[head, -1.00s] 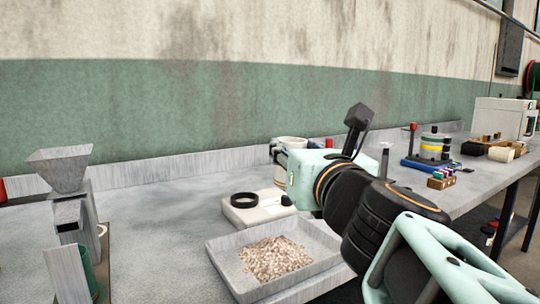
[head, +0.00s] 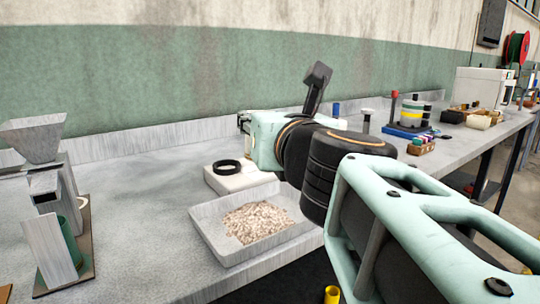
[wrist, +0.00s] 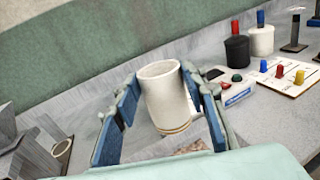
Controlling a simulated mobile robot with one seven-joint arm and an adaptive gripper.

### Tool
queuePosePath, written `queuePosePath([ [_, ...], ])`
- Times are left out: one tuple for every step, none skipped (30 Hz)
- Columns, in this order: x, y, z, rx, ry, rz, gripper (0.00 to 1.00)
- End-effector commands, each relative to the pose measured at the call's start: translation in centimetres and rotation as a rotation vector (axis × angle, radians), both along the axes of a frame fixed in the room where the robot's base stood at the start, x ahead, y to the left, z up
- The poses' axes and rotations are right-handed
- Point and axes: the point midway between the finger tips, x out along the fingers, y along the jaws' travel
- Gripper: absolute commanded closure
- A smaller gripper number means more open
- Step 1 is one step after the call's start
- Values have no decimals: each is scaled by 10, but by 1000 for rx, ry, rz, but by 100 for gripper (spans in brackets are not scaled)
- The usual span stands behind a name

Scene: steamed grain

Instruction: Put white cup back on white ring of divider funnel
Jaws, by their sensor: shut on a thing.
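The white cup (wrist: 165,95) is held between the blue-padded fingers of my gripper (wrist: 164,108), slightly tilted in the wrist view and clear of the bench. In the head view my gripper (head: 243,122) is mostly hidden behind my own wrist, and the cup is not visible there. The metal divider funnel (head: 33,138) stands at the far left of the head view, well away from my gripper. A pale ring (head: 82,202) shows beside a green part at its lower right side. A pale ring (wrist: 62,149) also shows at lower left in the wrist view.
A metal tray (head: 208,232) of grain lies on the bench below my arm. A white device with a black ring (head: 228,166) sits behind it. A control board (wrist: 290,76) and jars stand right in the wrist view. The bench between tray and funnel is clear.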

Motion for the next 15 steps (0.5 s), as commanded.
queuePosePath([
  [0,1,0,6,9,3,100],
  [0,1,0,10,13,3,100],
  [1,0,0,16,19,1,100],
  [1,0,1,21,24,1,100],
  [0,0,1,24,29,2,100],
  [1,0,1,29,35,2,100],
  [1,-1,1,33,41,1,100],
  [1,-1,1,37,46,1,100],
  [1,-1,1,41,52,2,100],
  [1,-1,1,45,57,2,100],
  [1,-2,0,48,62,0,100],
  [1,-1,0,52,68,1,100],
  [1,-1,0,55,73,1,100],
  [2,-1,0,58,77,1,100],
  [2,-2,-1,63,84,-1,100],
])
